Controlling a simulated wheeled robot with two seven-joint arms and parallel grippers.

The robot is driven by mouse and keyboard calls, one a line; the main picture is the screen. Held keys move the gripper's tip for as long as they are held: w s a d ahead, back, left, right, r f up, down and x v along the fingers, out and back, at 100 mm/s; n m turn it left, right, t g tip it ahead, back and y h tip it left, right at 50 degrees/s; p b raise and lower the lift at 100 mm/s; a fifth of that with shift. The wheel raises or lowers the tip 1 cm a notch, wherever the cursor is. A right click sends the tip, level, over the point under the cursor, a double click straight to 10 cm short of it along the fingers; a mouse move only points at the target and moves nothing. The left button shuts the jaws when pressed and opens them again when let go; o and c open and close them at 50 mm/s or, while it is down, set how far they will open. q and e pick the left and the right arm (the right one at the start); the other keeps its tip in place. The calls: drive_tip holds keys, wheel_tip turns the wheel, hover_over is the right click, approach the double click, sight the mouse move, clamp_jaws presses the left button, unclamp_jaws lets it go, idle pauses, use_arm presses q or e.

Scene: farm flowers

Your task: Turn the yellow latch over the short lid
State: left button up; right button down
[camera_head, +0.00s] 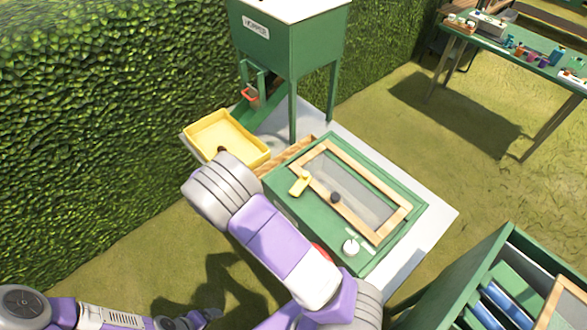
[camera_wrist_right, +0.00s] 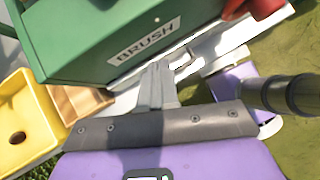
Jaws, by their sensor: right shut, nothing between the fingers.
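I cannot tell which part is the short lid. My right forearm crosses the box's near left side in the head view and hides its gripper there. In the right wrist view my right gripper (camera_wrist_right: 158,75) is shut and empty, close in front of the box face labelled BRUSH (camera_wrist_right: 143,42). My left gripper (camera_head: 203,317) is low at the bottom edge, small and dark, away from the box.
A yellow tray (camera_head: 227,136) sits left of the box under a green hopper (camera_head: 290,50). A red part (camera_wrist_right: 255,8) juts from the front. A green rack (camera_head: 465,280) stands at lower right.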

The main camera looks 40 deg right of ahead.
sight(305, 177)
drive_tip(key=w+r+n+t+h+p, duration=0.15)
drive_tip(key=w+r+h, duration=0.25)
drive_tip(key=r, duration=0.9)
drive_tip(key=x, duration=0.9)
drive_tip(key=r+x, duration=0.1)
drive_tip(key=x, duration=0.4)
drive_tip(key=shift+d+r, duration=0.1)
drive_tip(key=shift+d, duration=0.2)
drive_tip(key=shift+s+d+m+g, duration=0.15)
drive_tip(key=shift+d+m+g, duration=0.35)
drive_tip(key=shift+g, duration=0.45)
drive_tip(key=shift+s+p, duration=0.1)
drive_tip(key=shift+p, duration=0.4)
drive_tip(key=shift+d, duration=0.1)
drive_tip(key=shift+s, duration=0.1)
